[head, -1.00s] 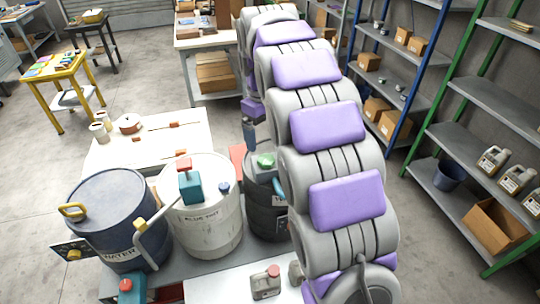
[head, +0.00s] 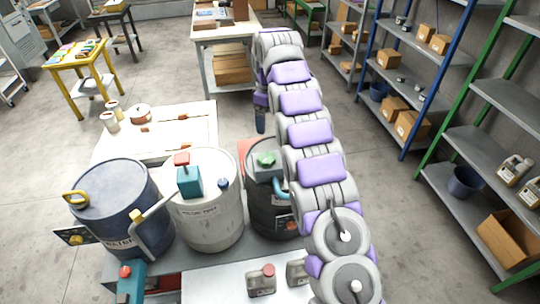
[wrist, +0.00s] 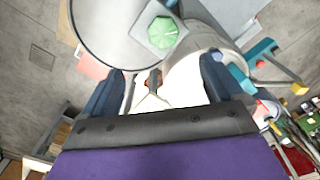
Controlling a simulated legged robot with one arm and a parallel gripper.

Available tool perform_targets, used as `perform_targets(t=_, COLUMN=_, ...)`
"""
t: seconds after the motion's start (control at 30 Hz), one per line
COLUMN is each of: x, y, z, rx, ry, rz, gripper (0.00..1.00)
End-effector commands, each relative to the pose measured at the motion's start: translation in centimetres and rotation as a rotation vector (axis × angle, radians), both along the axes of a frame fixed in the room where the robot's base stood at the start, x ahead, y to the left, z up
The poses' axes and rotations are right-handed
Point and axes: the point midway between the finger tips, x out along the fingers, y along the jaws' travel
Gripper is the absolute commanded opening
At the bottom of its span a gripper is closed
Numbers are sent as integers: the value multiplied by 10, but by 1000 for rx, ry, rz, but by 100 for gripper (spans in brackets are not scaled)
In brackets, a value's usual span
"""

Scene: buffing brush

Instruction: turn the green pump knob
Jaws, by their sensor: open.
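The green pump knob (head: 266,158) sits on a grey block on top of the dark drum (head: 270,215), partly behind my arm. In the wrist view the green knob (wrist: 162,32) is near the top centre, faceted, on its pale square base. My gripper (wrist: 160,85) is open and empty, its two dark blue fingers spread left and right. The knob lies beyond the fingertips, apart from them. In the head view one dark blue finger of my gripper (head: 260,121) hangs just behind the knob; the rest is hidden by my arm.
A white drum (head: 205,210) with a teal and red pump (head: 188,178) stands left of the dark drum. A blue drum (head: 118,210) with a yellow handle is farther left. Grey jugs (head: 262,282) stand in front. A pale table (head: 165,125) lies behind; shelves (head: 400,70) are right.

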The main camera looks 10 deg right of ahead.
Motion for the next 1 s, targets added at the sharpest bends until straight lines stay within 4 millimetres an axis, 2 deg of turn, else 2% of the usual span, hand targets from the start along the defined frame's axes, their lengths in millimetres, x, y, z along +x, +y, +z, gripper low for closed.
perform_targets(t=0.2, x=0, y=2, z=-31, rx=-1, ry=0, rz=-1, gripper=94)
perform_targets(t=0.47, x=-1, y=-1, z=-57, rx=1, ry=-1, rz=0, gripper=94)
perform_targets(t=1.0, x=-1, y=1, z=-152, rx=0, ry=1, rz=0, gripper=94)
